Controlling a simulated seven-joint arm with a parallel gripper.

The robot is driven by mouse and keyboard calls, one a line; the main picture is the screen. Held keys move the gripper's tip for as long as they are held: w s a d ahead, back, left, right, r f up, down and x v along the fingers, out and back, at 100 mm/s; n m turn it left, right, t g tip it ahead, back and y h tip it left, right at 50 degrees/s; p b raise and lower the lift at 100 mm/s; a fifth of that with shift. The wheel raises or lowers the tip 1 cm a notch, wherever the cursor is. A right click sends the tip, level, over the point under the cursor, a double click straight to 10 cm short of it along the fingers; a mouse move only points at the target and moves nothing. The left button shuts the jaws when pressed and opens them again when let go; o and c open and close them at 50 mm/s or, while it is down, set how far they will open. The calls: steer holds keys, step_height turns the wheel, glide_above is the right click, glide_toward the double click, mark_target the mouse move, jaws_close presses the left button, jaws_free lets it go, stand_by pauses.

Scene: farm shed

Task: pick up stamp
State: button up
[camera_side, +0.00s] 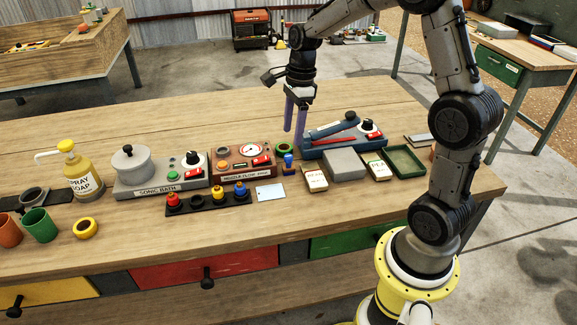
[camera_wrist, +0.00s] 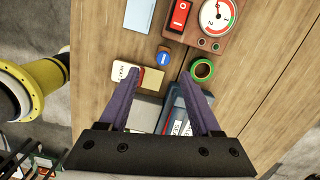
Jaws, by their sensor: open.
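A small blue stamp (camera_side: 289,161) with a knob-like handle stands upright on the wooden bench, between the red-brown gauge box and the seed packets. In the wrist view, the round blue top of the stamp (camera_wrist: 163,58) shows just beyond the fingertips, roughly midway between them. My gripper (camera_side: 294,133) has purple fingers pointing down and is above the bench, behind the stamp in the side view. In the wrist view my gripper (camera_wrist: 160,72) has its fingers spread, with nothing held between them.
A green ring (camera_side: 284,148) lies close behind the stamp. A blue long-armed device (camera_side: 340,138), a grey block (camera_side: 345,164) and a packet (camera_side: 314,179) crowd its right. The gauge box (camera_side: 243,162) is left, and a pale card (camera_side: 270,193) lies in front.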

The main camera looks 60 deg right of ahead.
glide_above(289, 156)
steer(key=f, duration=0.4)
steer(key=shift+s, duration=0.35)
steer(key=shift+w+f, duration=0.2)
steer(key=shift+f, duration=1.15)
steer(key=shift+w+f, duration=0.2)
steer(key=shift+f, duration=1.1)
jaws_close()
